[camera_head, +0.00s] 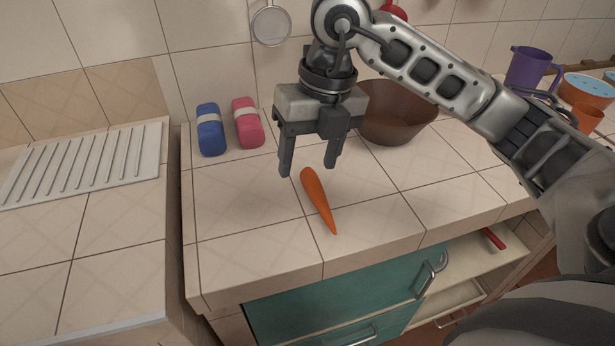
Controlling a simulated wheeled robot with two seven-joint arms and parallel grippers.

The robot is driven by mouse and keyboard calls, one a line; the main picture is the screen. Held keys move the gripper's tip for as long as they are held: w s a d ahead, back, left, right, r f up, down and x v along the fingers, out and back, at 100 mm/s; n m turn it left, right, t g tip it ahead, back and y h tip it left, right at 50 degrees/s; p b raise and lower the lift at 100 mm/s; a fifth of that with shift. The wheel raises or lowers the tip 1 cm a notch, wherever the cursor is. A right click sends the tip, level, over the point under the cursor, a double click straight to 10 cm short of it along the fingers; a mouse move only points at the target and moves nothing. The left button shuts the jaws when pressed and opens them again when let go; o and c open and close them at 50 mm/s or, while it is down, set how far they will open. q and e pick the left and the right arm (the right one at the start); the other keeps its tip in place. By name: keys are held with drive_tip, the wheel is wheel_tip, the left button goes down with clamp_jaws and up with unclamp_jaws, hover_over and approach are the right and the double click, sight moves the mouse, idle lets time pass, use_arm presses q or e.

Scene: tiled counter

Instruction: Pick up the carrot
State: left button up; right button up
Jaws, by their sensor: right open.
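An orange carrot (317,199) lies on the tiled counter (238,256), its thick end toward the wall and its thin tip toward the front edge. My right gripper (308,172) points down with its fingers apart, close to the thick end of the carrot. From this view the carrot's top shows between the two fingertips, and nothing is held. I cannot tell how high the fingertips are above the counter. My left gripper is not in view.
A brown bowl (397,122) stands behind my right gripper. A blue item (210,130) and a pink item (248,123) stand near the wall. A white drainboard (85,165) is at left. A drawer (470,262) is open below the counter. The counter's front left is clear.

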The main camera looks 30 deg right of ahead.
drive_tip(key=m+h, duration=0.1)
drive_tip(key=h, duration=0.1)
approach(320, 194)
wheel_tip(320, 194, down, 4)
drive_tip(key=shift+s+d+r+t, duration=0.15)
drive_tip(key=shift+r+t, duration=0.05)
drive_tip(key=shift+t, duration=0.2)
drive_tip(key=shift+w+a+f+p, duration=0.15)
drive_tip(key=shift+f+p, duration=0.1)
drive_tip(key=shift+f, duration=0.8)
drive_tip(key=shift+w+f+p, duration=0.1)
drive_tip(key=shift+f+p, duration=0.1)
drive_tip(key=shift+f, duration=0.8)
drive_tip(key=shift+w+a+f+p, duration=0.15)
drive_tip(key=shift+f+p, duration=0.1)
drive_tip(key=shift+f, duration=0.8)
drive_tip(key=shift+d, duration=0.1)
drive_tip(key=c, duration=1.1)
